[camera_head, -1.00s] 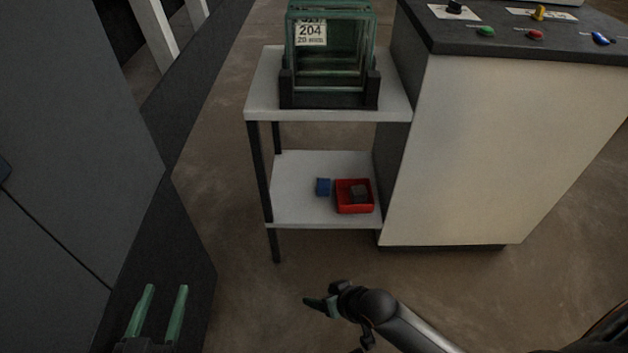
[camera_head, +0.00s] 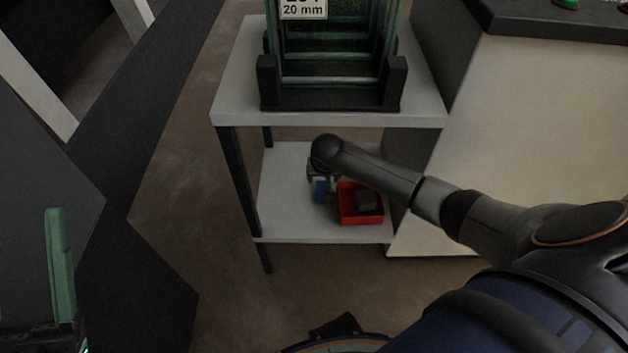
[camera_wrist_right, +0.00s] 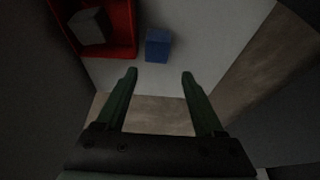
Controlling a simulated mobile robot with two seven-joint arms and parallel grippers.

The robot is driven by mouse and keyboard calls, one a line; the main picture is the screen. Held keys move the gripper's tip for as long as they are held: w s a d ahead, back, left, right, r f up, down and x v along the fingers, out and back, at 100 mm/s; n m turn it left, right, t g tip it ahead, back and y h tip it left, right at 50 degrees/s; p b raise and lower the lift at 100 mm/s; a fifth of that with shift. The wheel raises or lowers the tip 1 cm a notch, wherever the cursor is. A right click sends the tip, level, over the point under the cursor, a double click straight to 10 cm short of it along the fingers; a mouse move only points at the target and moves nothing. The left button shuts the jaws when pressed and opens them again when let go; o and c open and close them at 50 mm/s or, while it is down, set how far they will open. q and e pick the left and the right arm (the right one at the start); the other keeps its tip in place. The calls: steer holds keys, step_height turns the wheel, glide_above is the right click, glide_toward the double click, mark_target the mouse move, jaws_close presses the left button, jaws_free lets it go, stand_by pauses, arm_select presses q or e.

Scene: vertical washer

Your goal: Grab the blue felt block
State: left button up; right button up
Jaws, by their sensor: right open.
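The blue felt block (camera_head: 319,190) sits on the lower shelf (camera_head: 280,210), just left of the red tray (camera_head: 350,215). In the right wrist view the block (camera_wrist_right: 158,45) lies just past my fingertips, in line with the gap between them and apart from them. My right gripper (camera_wrist_right: 160,72) is open and empty. In the head view my right arm reaches over the lower shelf, and the right gripper (camera_head: 319,182) is mostly hidden under its wrist at the block. My left gripper (camera_head: 60,265) is at the lower left edge, with only one green finger clear.
The red tray holds a dark grey block (camera_head: 365,201); it also shows in the right wrist view (camera_wrist_right: 88,27). The upper shelf (camera_head: 335,118) overhangs above and carries a rack of glass panes (camera_head: 332,75). A pale cabinet (camera_head: 520,130) stands on the right. A thin leg (camera_head: 238,180) supports the left side.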

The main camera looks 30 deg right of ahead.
steer(key=b, duration=0.5)
glide_above(323, 187)
steer(key=s+a, duration=0.1)
steer(key=s, duration=0.1)
steer(key=f, duration=0.6)
steer(key=shift+w+f, duration=0.2)
steer(key=shift+f, duration=0.1)
steer(key=b+x, duration=0.4)
steer(key=shift+s+d+f, duration=0.1)
steer(key=shift+f, duration=0.5)
steer(key=shift+c, duration=0.2)
steer(key=c, duration=1)
steer(key=shift+o, duration=0.2)
steer(key=shift+r, duration=0.15)
